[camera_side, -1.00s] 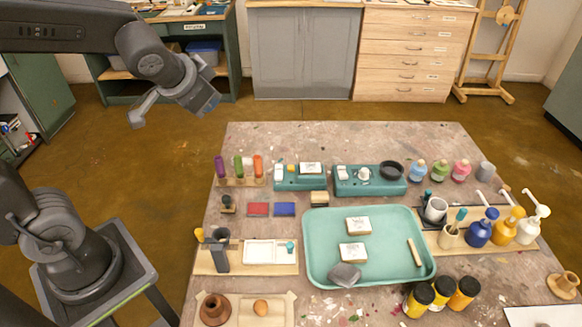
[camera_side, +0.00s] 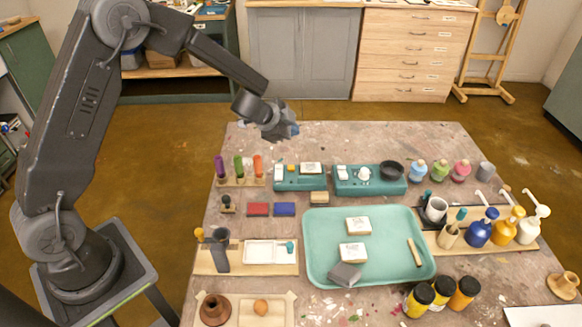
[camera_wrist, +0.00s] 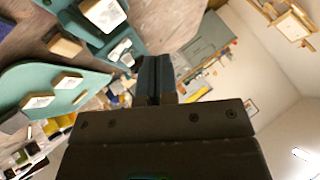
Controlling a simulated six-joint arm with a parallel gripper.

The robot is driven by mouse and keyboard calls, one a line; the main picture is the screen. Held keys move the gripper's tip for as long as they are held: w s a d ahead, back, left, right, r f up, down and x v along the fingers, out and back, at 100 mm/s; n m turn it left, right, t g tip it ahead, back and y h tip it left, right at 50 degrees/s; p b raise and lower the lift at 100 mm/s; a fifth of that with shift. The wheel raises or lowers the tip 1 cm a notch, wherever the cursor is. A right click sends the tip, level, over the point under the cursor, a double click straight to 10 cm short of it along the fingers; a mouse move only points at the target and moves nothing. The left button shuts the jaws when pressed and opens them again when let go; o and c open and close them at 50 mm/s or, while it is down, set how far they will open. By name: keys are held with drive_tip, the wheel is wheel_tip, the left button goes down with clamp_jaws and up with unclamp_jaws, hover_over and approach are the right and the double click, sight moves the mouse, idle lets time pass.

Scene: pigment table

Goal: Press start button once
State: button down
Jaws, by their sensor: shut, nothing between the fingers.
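Two teal devices stand at the back of the table. The left teal device (camera_side: 300,184) carries small white and yellow parts and a white-topped block. The right teal device (camera_side: 370,187) carries a white switch-like part, a white knob and a black round dish (camera_side: 391,170). I cannot tell which part is the start button. My gripper (camera_side: 290,130) is above the table's back edge, behind and above the left device, touching nothing. In the wrist view my gripper (camera_wrist: 155,66) shows its fingers together and empty, with a teal device (camera_wrist: 92,28) beyond to the left.
A teal tray (camera_side: 318,270) with white-labelled blocks and a grey block fills the table's middle. Coloured tubes in a rack (camera_side: 240,181) stand left of the devices. Small bottles (camera_side: 439,171) stand to the right, and pump bottles (camera_side: 504,232) further forward.

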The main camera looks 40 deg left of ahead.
sight(291, 168)
drive_tip(key=shift+f, duration=0.45)
drive_tip(key=shift+f, duration=4.4)
drive_tip(key=shift+f, duration=0.1)
drive_tip(key=shift+f, duration=0.3)
drive_tip(key=shift+f, duration=0.5)
drive_tip(key=shift+r, duration=0.9)
